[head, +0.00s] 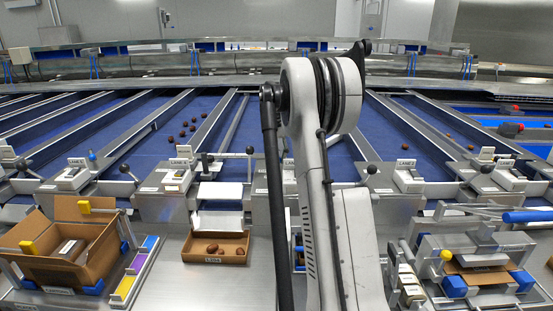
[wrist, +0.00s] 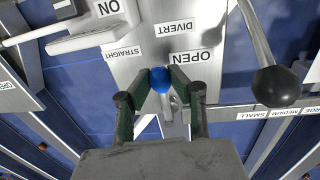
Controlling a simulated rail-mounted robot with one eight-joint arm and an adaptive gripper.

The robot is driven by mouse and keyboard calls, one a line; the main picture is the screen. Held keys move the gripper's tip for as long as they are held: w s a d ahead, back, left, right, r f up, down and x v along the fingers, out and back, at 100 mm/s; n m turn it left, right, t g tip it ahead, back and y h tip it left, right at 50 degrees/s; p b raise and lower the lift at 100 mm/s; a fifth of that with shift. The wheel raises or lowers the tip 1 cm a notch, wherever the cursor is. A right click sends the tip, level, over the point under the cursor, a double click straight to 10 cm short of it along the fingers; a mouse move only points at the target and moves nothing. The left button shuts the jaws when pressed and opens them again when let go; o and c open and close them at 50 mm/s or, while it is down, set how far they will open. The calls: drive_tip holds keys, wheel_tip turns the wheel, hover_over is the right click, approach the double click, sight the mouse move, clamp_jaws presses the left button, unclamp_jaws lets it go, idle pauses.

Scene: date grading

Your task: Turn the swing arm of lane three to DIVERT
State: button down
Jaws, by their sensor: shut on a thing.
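In the wrist view a round blue knob (wrist: 160,76) is held between the dark green fingertips of my gripper (wrist: 160,84), which is shut on it. The knob is over a grey metal plate (wrist: 150,45). The plate carries the labels STRAIGHT (wrist: 122,52), DIVERT (wrist: 175,29) and OPEN (wrist: 192,57), which read upside down here. The knob shows near the OPEN label, below STRAIGHT and DIVERT in the picture. The rod of the swing arm is mostly hidden by the fingers, so I cannot tell its angle. In the head view my own arm hides the gripper and knob.
A lever with a black ball (wrist: 277,86) stands close at the right in the wrist view. A rail with size labels (wrist: 260,112) is beside it. In the head view a brown tray with dates (head: 214,239) and an open carton (head: 70,265) stand at the front left.

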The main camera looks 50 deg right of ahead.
drive_tip(key=c, duration=1.6)
unclamp_jaws()
drive_tip(key=shift+w, duration=0.1)
drive_tip(key=shift+a+r, duration=0.1)
drive_tip(key=r, duration=1.2)
drive_tip(key=shift+w+a, duration=0.35)
